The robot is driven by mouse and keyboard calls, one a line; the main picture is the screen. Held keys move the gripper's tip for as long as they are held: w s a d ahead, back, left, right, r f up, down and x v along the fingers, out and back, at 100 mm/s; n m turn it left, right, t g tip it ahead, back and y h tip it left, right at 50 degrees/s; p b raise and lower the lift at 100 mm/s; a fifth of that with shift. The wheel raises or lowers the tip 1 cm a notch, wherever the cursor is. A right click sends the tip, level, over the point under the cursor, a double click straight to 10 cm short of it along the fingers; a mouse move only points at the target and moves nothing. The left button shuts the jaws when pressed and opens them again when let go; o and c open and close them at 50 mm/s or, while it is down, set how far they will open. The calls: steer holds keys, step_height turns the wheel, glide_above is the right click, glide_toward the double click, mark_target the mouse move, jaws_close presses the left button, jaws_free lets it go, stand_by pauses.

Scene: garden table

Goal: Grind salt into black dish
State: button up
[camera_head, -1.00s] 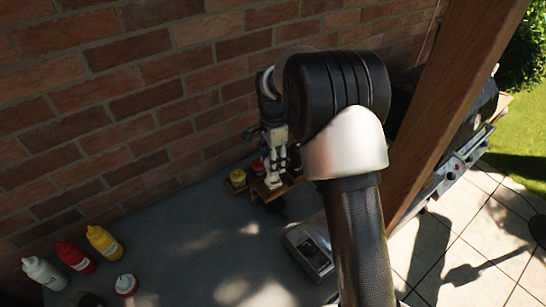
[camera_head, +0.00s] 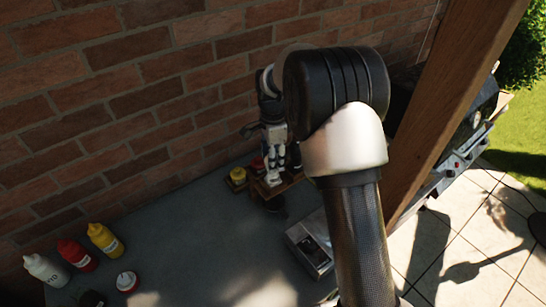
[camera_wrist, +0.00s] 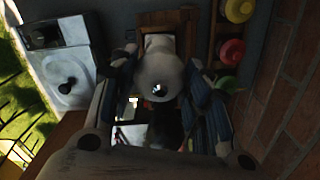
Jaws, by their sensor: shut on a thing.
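In the wrist view, my gripper (camera_wrist: 163,110) is shut on a pale, rounded object with a small shiny knob (camera_wrist: 162,68), which looks like the top of the salt grinder. In the head view, my gripper (camera_head: 275,150) points down over the small wooden tray (camera_head: 268,190) by the brick wall. The lower part of the grinder is hard to make out there. A dark round shape (camera_head: 276,204) lies just in front of the tray and may be the black dish; shadow makes this unsure.
A wooden rack (camera_wrist: 214,42) with yellow, red and green lids stands beside the gripper. A grey appliance with a black knob (camera_wrist: 66,86) is on the other side. White, red (camera_head: 76,255) and yellow (camera_head: 104,238) bottles stand at left. The middle tabletop (camera_head: 190,235) is clear.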

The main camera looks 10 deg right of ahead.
stand_by(0.6)
steer(key=o, duration=1.1)
steer(key=shift+c, duration=0.2)
step_height(320, 180, up, 12)
